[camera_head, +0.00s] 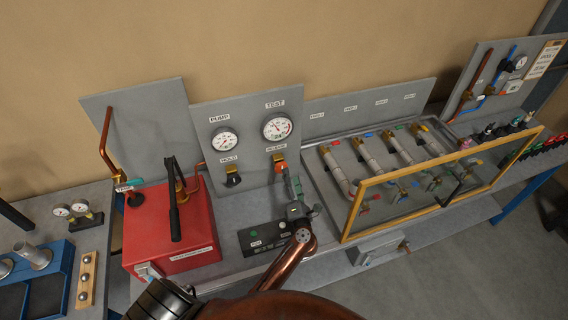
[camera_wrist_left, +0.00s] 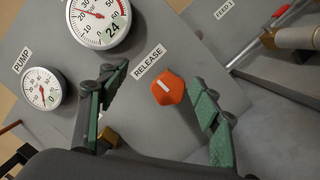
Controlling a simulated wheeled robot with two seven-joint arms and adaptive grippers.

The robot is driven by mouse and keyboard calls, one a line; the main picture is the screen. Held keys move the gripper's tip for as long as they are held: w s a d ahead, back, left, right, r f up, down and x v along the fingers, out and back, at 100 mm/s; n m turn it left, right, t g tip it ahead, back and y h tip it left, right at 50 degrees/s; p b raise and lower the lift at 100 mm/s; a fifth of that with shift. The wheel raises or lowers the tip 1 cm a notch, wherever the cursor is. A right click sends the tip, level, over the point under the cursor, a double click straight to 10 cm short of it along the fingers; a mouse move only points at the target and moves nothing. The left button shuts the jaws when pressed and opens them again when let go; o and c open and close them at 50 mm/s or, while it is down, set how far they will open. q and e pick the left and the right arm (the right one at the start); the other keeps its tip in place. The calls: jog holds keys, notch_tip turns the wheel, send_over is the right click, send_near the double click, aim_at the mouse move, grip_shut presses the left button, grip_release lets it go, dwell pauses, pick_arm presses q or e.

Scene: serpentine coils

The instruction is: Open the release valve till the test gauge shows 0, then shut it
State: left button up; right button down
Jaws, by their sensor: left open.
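The release valve is an orange knob (camera_head: 281,167) under the RELEASE label on the grey panel; it shows large in the left wrist view (camera_wrist_left: 168,87), with a pale mark on its face. The test gauge (camera_head: 277,126) is above it; in the left wrist view (camera_wrist_left: 98,18) it is cut by the top edge, and green digits read 24. My left gripper (camera_head: 291,188) is open in front of the knob. In the left wrist view its green-padded fingers (camera_wrist_left: 160,80) stand either side of the knob, apparently apart from it. My right gripper is not in view.
The pump gauge (camera_head: 224,140) is left of the test gauge, its green digit 0 in the left wrist view. A black HOLD knob (camera_head: 232,180) is below it. A red pump box (camera_head: 170,232) with a black lever stands left. A yellow-framed guard (camera_head: 440,185) covers pipes at right.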

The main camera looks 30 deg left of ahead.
aim_at(281, 166)
pick_arm(q)
jog(key=w+a+f+n+g, duration=0.1)
jog(key=a, duration=0.1)
jog(key=w+a+f+n+g+p, duration=0.1)
jog(key=w+a, duration=0.1)
jog(key=w+a+f+n+g+y, duration=0.1)
jog(key=a, duration=0.2)
jog(key=shift+w+a+f+p, duration=0.1)
jog(key=shift+w+p, duration=0.2)
jog(key=shift+w, duration=0.1)
jog(key=shift+c, duration=0.2)
jog(key=c, duration=1.1)
